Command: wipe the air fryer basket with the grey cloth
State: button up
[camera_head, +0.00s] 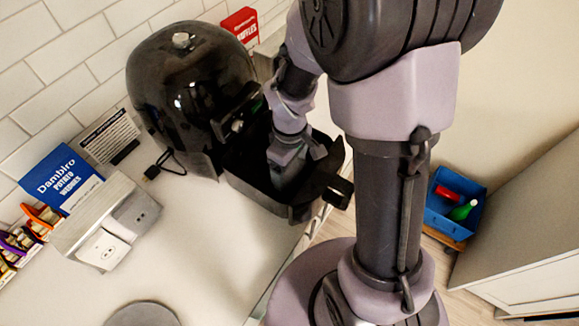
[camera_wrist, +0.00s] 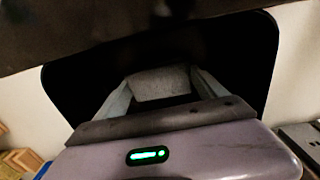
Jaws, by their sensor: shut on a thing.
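The black air fryer (camera_head: 180,90) stands on the counter against the tiled wall. Its basket (camera_head: 300,211) is pulled out at the front, open at the top, with its handle on the right. My gripper (camera_head: 296,158) reaches down into the basket from above. In the wrist view my gripper (camera_wrist: 160,88) is shut on the grey cloth (camera_wrist: 160,82), a pale grey block between the two fingers. The dark basket interior (camera_wrist: 75,85) surrounds it. Whether the cloth touches the basket's floor or wall I cannot tell in the dark.
A red box (camera_head: 241,25) stands behind the fryer. A blue potato wedges box (camera_head: 62,178) and a socket unit (camera_head: 105,222) are at left. A power cord (camera_head: 165,163) lies beside the fryer. A blue bin (camera_head: 440,215) is on the floor at right. The front counter is mostly clear.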

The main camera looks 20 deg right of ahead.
notch_tip(320, 180, up, 10)
jog(key=p, duration=0.8)
jog(key=shift+r, duration=0.1)
